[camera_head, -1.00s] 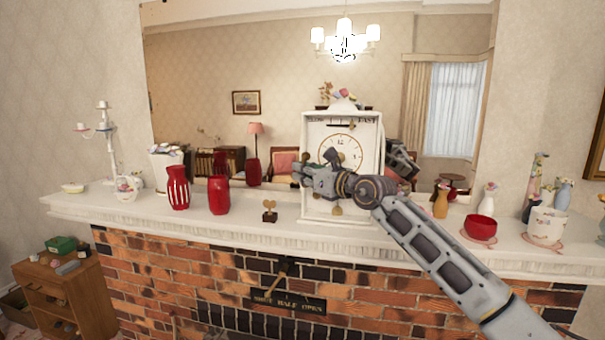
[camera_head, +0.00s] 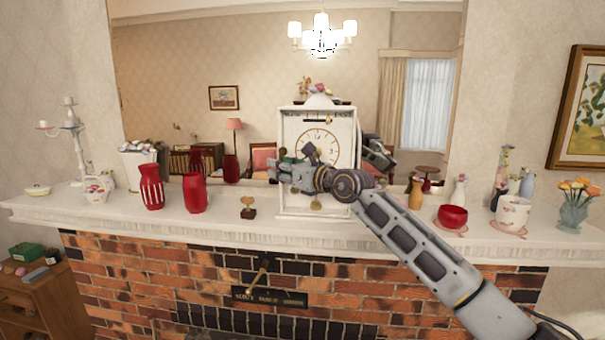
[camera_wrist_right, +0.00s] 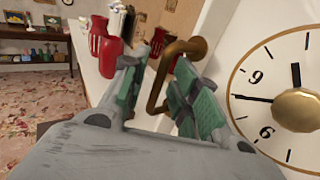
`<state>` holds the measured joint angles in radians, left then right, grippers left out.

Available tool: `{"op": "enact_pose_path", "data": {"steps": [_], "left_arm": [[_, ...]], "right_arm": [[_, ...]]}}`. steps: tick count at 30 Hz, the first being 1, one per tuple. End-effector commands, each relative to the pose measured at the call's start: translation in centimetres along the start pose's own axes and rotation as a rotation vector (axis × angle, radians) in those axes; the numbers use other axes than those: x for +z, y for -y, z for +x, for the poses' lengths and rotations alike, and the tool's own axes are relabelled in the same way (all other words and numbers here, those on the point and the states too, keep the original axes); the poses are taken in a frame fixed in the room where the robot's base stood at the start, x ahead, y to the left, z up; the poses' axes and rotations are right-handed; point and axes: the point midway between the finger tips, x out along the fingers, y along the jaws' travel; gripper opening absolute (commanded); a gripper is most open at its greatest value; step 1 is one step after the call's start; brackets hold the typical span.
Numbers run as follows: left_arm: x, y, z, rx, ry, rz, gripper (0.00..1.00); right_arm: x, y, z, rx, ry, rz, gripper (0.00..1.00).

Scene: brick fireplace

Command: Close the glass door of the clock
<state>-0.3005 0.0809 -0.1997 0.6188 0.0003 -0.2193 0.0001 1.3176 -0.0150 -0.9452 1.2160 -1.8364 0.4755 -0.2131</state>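The white clock (camera_head: 288,130) stands on the mantelpiece with its round dial (camera_head: 318,146) facing me. In the right wrist view the dial (camera_wrist_right: 290,95) fills the right side, close to the gripper. A bent brass handle (camera_wrist_right: 157,92) is fixed to the white clock front left of the dial. My right gripper (camera_head: 280,170) is in front of the clock's lower left side. In the wrist view its two green-padded fingers (camera_wrist_right: 157,75) are apart, with the handle between them. The glass is too clear to make out, so I cannot tell the door's angle. My left gripper is out of view.
Red vases (camera_head: 194,193) and a small brown ornament (camera_head: 248,207) stand left of the clock. A yellow vase (camera_head: 416,194) and a red bowl (camera_head: 452,217) stand to the right. The mantelpiece (camera_head: 110,217) has a front edge above the brick fireplace.

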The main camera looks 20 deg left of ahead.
Motion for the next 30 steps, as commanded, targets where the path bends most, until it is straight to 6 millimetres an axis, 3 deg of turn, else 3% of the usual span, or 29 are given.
{"op": "enact_pose_path", "data": {"steps": [11, 30], "left_arm": [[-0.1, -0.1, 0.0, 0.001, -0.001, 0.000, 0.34], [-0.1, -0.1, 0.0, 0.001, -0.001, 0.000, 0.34]], "right_arm": [[0.0, 0.0, -2.6, 0.000, 0.001, -0.001, 0.30], [0.1, 0.0, -8.7, -0.001, 0.001, -0.002, 0.30]]}}
